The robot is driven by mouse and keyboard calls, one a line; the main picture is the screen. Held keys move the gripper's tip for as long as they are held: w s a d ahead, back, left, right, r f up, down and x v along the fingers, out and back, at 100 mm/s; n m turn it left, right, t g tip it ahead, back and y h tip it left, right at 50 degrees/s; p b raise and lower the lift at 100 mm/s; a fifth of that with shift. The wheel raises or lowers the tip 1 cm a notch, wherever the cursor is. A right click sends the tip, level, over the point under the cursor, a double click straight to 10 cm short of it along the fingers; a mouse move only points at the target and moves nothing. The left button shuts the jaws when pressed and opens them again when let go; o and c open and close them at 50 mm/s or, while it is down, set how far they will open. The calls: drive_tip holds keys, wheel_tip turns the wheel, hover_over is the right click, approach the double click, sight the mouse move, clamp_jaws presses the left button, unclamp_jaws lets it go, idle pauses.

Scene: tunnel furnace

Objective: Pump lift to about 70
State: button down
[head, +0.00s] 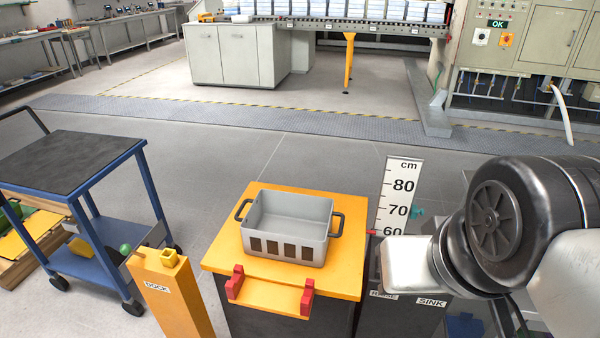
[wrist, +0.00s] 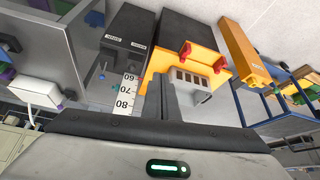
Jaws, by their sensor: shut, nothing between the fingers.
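The lift (head: 222,262) has an orange top plate and a dark body. A white cm scale (head: 403,172) stands at its right with marks 60, 70 and 80. A small red pointer (head: 372,233) sits by the scale near the 60 mark. Dark blocks labelled RAISE (head: 384,295) and SINK (head: 431,302) are right of the lift, partly hidden by my arm. In the wrist view the lift top (wrist: 207,62), scale (wrist: 127,92) and labelled blocks (wrist: 113,43) appear upside down. My gripper (wrist: 169,84) is shut and empty; whether it touches anything is unclear.
A grey bin (head: 288,222) with black handles stands on the lift top. Left are a yellow DOCK post (head: 172,295) and a blue cart (head: 70,165). The floor behind the lift is clear. A control cabinet (head: 520,40) stands at the back right.

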drive_tip(key=shift+s+f, duration=0.1)
drive_tip(key=shift+f, duration=0.15)
drive_tip(key=f+b, duration=0.2)
drive_tip(key=s+f+b, duration=0.1)
drive_tip(key=b, duration=0.1)
drive_tip(key=shift+a+f, duration=0.15)
drive_tip(key=shift+f, duration=0.2)
drive_tip(key=shift+f, duration=0.1)
idle(0.5)
